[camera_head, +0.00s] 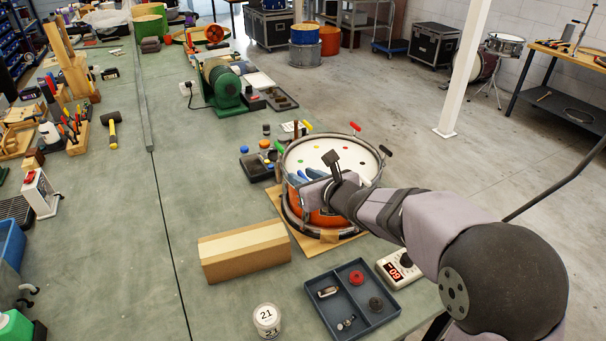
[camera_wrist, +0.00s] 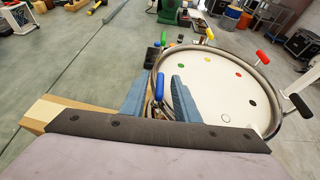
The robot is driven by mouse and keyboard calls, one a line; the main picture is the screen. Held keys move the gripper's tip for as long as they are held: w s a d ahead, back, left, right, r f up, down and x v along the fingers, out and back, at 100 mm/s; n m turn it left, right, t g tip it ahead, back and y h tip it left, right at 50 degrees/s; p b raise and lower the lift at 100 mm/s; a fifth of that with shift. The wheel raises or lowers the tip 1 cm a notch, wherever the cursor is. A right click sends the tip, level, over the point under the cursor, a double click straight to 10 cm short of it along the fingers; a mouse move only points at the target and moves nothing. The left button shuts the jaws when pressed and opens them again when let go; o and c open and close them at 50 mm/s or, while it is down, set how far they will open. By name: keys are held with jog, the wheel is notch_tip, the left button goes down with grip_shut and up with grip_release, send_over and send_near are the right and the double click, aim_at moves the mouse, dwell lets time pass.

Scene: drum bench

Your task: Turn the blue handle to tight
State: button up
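The drum (camera_head: 325,212) is orange with a metal rim and a white head (camera_wrist: 215,82) marked with coloured dots. The blue handle (camera_wrist: 159,84) stands up at the near-left rim in the wrist view. My gripper (camera_wrist: 161,80) is open, with one blue-grey finger on each side of the handle. Gaps show between the handle and both fingers. The handle's lower end is partly hidden behind my gripper's dark edge. In the head view my gripper (camera_head: 306,178) is at the drum's left front side, and my wrist covers part of the drum.
Other handles stand around the rim: yellow (camera_wrist: 210,33), red (camera_wrist: 262,55), black (camera_wrist: 300,104) and green (camera_head: 279,146). A wooden block (camera_head: 244,252) lies left of the drum. A grey parts tray (camera_head: 312,288) and a display box (camera_head: 398,270) are in front.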

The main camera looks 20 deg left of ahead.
jog(key=shift+w+a+f, duration=0.15)
jog(key=shift+w+a, duration=0.1)
grip_shut()
jog(key=m+t+h+b, duration=0.1)
jog(key=b, duration=0.6)
jog(key=shift+f, duration=0.35)
jog(key=m+t+h+b, duration=0.1)
jog(key=m+h+b, duration=0.1)
jog(key=b, duration=0.8)
jog(key=shift+a+m+t+b, duration=0.1)
jog(key=shift+m+t+b, duration=0.2)
